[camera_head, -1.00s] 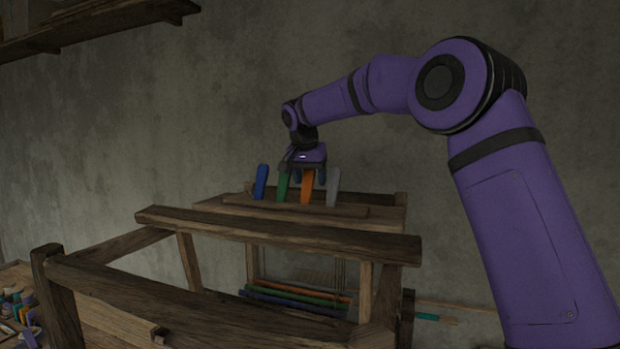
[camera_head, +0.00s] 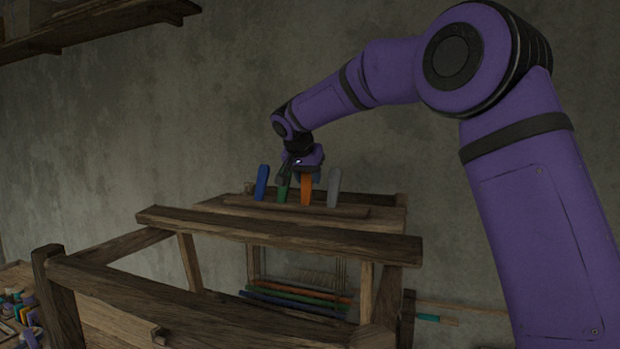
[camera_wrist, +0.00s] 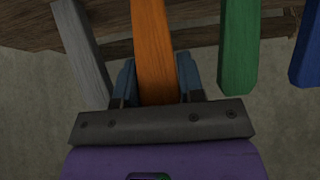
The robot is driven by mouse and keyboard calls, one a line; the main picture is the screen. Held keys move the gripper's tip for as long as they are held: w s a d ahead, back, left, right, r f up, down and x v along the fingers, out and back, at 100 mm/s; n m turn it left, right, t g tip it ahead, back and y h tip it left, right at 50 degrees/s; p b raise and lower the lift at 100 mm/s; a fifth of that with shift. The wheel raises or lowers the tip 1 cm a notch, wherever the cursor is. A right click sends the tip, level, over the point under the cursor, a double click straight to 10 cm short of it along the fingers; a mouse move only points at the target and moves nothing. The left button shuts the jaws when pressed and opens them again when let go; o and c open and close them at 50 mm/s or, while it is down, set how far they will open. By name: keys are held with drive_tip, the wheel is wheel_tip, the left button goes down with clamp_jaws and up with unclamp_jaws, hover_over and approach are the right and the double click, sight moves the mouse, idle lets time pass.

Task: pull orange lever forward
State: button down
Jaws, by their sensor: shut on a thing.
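The orange lever (camera_head: 306,189) stands on top of the loom, between the green lever (camera_head: 283,188) and the grey lever (camera_head: 333,188). In the wrist view the orange lever (camera_wrist: 154,50) runs down between the two fingers of my gripper (camera_wrist: 156,82). One finger lies close on each side of it, shut on its upper end. In the head view my gripper (camera_head: 301,175) is above the lever row, and its fingers partly cover the tops of the green and orange levers.
A blue lever (camera_head: 261,183) stands left of the green one. The grey (camera_wrist: 82,50) and green (camera_wrist: 239,45) levers flank the fingers closely in the wrist view. A wooden loom beam (camera_head: 280,229) crosses in front. A shelf (camera_head: 90,25) hangs upper left.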

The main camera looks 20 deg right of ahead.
sight(306, 179)
drive_tip(key=s+t+h, duration=0.1)
drive_tip(key=s+a+t+h, duration=0.1)
drive_tip(key=shift+a+r+t, duration=0.15)
drive_tip(key=shift+a+t, duration=0.15)
drive_tip(key=shift+t, duration=0.1)
drive_tip(key=shift+s+a+t+h, duration=0.25)
drive_tip(key=shift+s+t+h, duration=0.2)
drive_tip(key=shift+t, duration=0.2)
drive_tip(key=shift+s+a+t+h, duration=0.3)
drive_tip(key=shift+t+h, duration=0.15)
drive_tip(key=shift+t, duration=0.2)
drive_tip(key=shift+f, duration=0.2)
drive_tip(key=c, duration=0.7)
unclamp_jaws()
drive_tip(key=s+r, duration=0.1)
drive_tip(key=s, duration=0.4)
drive_tip(key=s+r, duration=0.2)
drive_tip(key=s, duration=0.3)
drive_tip(key=s+r, duration=0.2)
drive_tip(key=s, duration=0.4)
drive_tip(key=shift+d, duration=0.35)
